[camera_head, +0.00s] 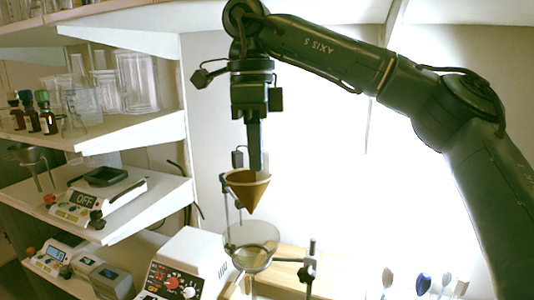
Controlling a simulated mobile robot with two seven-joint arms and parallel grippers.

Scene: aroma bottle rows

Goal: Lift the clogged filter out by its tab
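The clogged filter (248,193) is a brown cone with a pale rim, point down, in the middle of the head view. It is clear of the glass funnel (251,257), which sits below it in a ring on a stand. My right gripper (258,160) points straight down from above. Its fingers look closed together and reach the filter's rim, and the filter hangs from them. The tab itself is hidden by the fingers. My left gripper is not in view.
A white device with knobs (184,266) stands just left of the funnel. A dark clamp post (309,267) is at its right. Spoon-like tools (423,283) stand at lower right.

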